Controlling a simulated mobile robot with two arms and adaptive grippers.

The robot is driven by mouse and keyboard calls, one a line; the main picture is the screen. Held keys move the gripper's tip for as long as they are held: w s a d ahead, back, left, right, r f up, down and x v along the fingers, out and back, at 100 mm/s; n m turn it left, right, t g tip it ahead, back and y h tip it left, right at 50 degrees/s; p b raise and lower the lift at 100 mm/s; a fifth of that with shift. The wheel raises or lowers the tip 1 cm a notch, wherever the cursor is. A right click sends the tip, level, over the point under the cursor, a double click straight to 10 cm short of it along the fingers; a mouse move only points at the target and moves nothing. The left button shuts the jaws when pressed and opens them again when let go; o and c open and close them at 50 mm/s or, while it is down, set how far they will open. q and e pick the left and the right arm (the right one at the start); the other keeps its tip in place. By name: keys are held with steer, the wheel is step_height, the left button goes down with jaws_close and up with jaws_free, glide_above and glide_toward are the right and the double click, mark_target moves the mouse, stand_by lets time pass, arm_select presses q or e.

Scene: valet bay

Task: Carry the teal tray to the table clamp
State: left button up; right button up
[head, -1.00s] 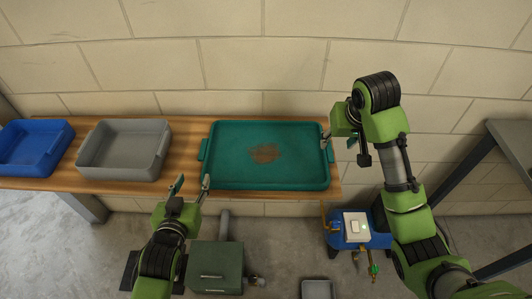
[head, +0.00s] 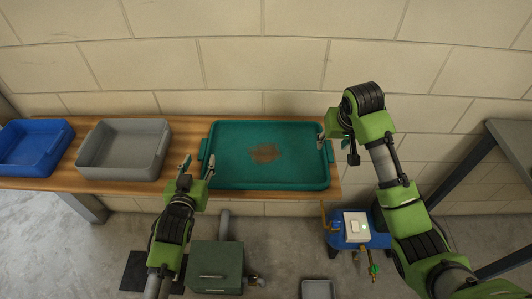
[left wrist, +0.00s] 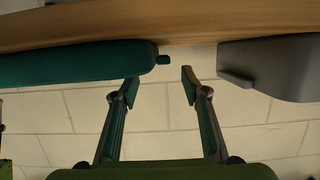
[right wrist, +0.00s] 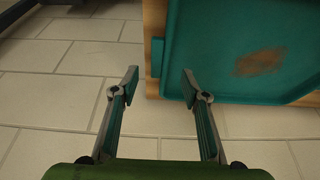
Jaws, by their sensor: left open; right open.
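The teal tray (head: 225,155) lies flat on the right part of a wooden bench, with a brown stain on its floor and a handle at each short end. My left gripper (head: 198,165) is open and empty just short of the tray's left end; in the left wrist view the fingers (left wrist: 160,78) point toward the small left handle (left wrist: 163,60). My right gripper (head: 323,136) is open at the tray's right end; in the right wrist view its fingers (right wrist: 162,80) are on either side of the line to the right handle (right wrist: 157,57), apart from it. I cannot make out the table clamp.
A grey tray (head: 95,150) and a blue tray (head: 15,150) stand on the wooden bench (head: 185,150) to the left. A green cabinet (head: 215,262) and a blue machine (head: 345,238) stand on the floor in front. A grey metal table (head: 510,135) is at the right.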

mark_target(204, 150)
arm_select(q)
steer(key=x, duration=0.6)
steer(key=shift+w, duration=0.2)
arm_select(e)
steer(key=x, duration=0.6)
steer(key=shift+w+f, duration=0.15)
arm_select(q)
jaws_close()
arm_select(e)
jaws_close()
arm_select(q)
steer(key=shift+r, duration=0.15)
